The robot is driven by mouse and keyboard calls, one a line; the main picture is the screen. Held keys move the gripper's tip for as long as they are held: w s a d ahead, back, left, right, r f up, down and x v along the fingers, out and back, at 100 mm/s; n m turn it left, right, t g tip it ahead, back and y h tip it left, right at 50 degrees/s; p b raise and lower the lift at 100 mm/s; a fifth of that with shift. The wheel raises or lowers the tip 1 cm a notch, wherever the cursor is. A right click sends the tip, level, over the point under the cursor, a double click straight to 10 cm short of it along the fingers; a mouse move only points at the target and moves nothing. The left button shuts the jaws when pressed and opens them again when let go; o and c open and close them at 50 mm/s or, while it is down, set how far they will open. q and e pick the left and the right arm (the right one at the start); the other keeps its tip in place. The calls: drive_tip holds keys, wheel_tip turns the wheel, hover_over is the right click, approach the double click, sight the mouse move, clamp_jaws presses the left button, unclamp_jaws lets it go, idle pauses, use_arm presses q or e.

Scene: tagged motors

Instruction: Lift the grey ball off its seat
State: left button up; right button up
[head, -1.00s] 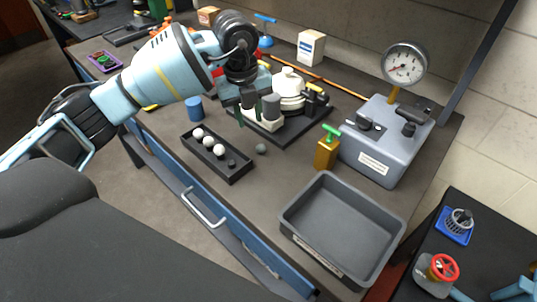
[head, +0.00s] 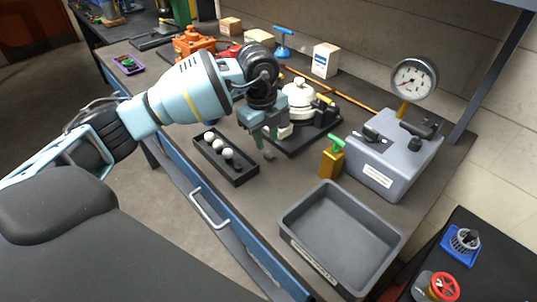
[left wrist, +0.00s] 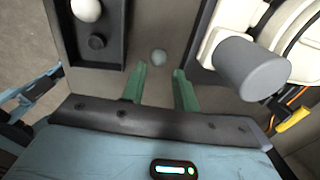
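The small grey ball (head: 269,155) is on the bench top, just right of the black tray (head: 243,178). It also shows in the left wrist view (left wrist: 158,56), just beyond my fingertips and roughly centred between them. Any seat under it is too small to make out. My left gripper (head: 266,144) points down close above the ball. Its two green fingers are apart with nothing between them, as the left wrist view (left wrist: 159,70) shows. My right gripper is in neither view.
A white round device (head: 297,97) on a dark base stands close behind my gripper. A brass block with a green handle (head: 332,160), a grey gauge box (head: 395,155) and an empty grey bin (head: 340,222) are to the right.

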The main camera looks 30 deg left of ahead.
sight(268, 152)
use_arm(q)
drive_tip(key=shift+w+d+f, duration=0.15)
drive_tip(key=shift+f, duration=2.45)
drive_tip(key=c, duration=0.6)
